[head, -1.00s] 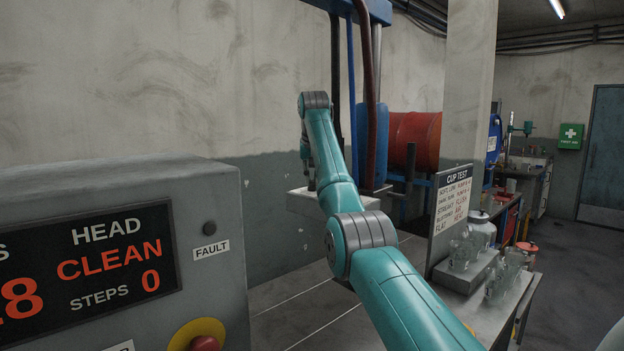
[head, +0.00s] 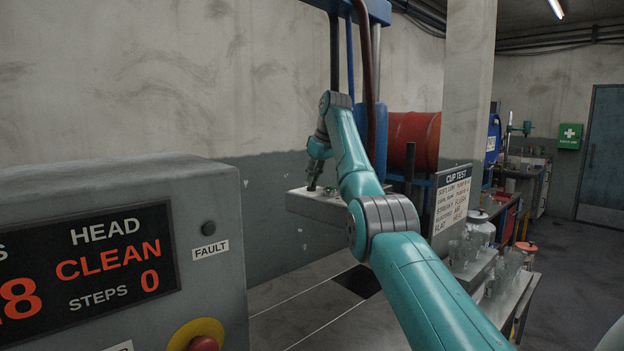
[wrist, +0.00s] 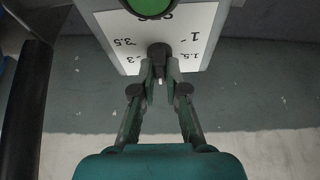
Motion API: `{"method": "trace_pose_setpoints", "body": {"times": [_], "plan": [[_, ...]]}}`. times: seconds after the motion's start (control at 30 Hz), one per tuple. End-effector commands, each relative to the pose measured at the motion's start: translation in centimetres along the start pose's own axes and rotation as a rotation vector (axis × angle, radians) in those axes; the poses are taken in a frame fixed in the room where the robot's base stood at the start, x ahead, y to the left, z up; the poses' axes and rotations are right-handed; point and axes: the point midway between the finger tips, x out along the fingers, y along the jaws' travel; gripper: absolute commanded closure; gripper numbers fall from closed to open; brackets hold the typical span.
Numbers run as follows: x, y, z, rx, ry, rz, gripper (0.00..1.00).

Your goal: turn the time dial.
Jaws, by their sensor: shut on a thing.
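The time dial is a small dark knob (wrist: 160,50) on a white scale plate (wrist: 124,52) in the wrist view. The plate carries the marks 1, 1.5, 3 and 3.5. My gripper (wrist: 160,73) has its two fingers closed on the knob from the near side. The fingers and knob cover the middle of the scale, so the pointer's reading is not clear. In the head view my gripper (head: 314,186) reaches down at the pale box (head: 335,209) below the blue press frame. The dial itself is too small to make out there.
A green button (wrist: 148,5) lies just beyond the knob. A grey control panel (head: 120,180) at left reads HEAD CLEAN, STEPS 0, with a red stop button (head: 205,343). Glass cups (head: 500,270) and a CUP TEST sign (head: 452,208) stand at right. A dark hose (wrist: 30,110) runs at left.

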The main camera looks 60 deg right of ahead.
Motion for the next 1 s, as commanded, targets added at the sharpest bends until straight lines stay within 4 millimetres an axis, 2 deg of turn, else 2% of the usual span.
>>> {"method": "trace_pose_setpoints", "body": {"times": [0.4,0.93,0.97,1.0], "plan": [[-0.01,0.06,0.01,-0.146,-0.001,-0.061,1.00],[0.00,0.09,-0.01,-0.163,0.000,-0.067,1.00],[0.00,0.09,-0.01,-0.163,0.000,-0.067,0.80],[0.00,0.08,-0.01,-0.163,0.000,-0.067,0.70]]}}
